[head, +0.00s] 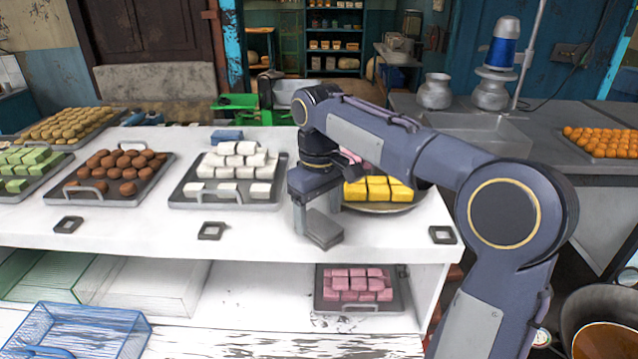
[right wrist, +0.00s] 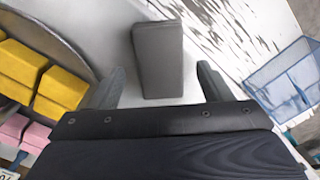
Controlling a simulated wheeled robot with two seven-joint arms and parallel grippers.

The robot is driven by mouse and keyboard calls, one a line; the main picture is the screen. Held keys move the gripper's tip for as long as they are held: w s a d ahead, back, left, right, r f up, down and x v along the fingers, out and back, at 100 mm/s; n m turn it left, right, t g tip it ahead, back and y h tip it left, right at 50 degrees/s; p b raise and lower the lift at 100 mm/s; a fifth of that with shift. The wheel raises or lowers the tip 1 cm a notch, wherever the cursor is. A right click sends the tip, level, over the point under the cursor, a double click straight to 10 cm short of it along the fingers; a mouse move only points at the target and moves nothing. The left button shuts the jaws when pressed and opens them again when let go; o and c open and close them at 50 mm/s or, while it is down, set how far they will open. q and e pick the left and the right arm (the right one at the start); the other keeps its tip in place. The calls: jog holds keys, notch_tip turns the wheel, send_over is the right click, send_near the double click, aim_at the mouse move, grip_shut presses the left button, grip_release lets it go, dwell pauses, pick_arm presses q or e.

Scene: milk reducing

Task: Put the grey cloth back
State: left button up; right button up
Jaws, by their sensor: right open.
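The grey cloth (head: 323,230) is a folded grey block on the front part of the white counter, left of the plate of yellow sweets. It also shows in the right wrist view (right wrist: 160,58), at the top centre. My right gripper (head: 316,212) is just above the cloth, pointing down. In the right wrist view the right gripper (right wrist: 157,85) has its fingers wide apart, one to each side of the cloth, with gaps between. I cannot tell how far the tips are above the counter. My left gripper is not in view.
The plate of yellow sweets (head: 378,208) is close beside my right gripper. A tray of white sweets (head: 180,200) stands to the left. A blue wire basket (head: 130,318) sits lower left, and pink sweets (head: 352,285) lie on the shelf below. A small blue folded item (head: 227,136) lies behind.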

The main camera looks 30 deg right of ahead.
aim_at(319, 223)
notch_tip(319, 223, up, 10)
jog(key=p, duration=0.1)
jog(key=s+a+f+m+t+y, duration=0.2)
jog(key=s+a+f+t, duration=0.1)
jog(key=s+f, duration=0.6)
jog(key=s+a+f+m+t+y, duration=0.1)
jog(key=s+a+f, duration=0.3)
jog(key=s+f, duration=0.5)
jog(key=s+m+t, duration=0.1)
jog(key=s, duration=0.3)
jog(key=shift+a+f+t+y, duration=0.2)
jog(key=shift+f+t+y, duration=0.15)
jog(key=shift+t+y, duration=0.05)
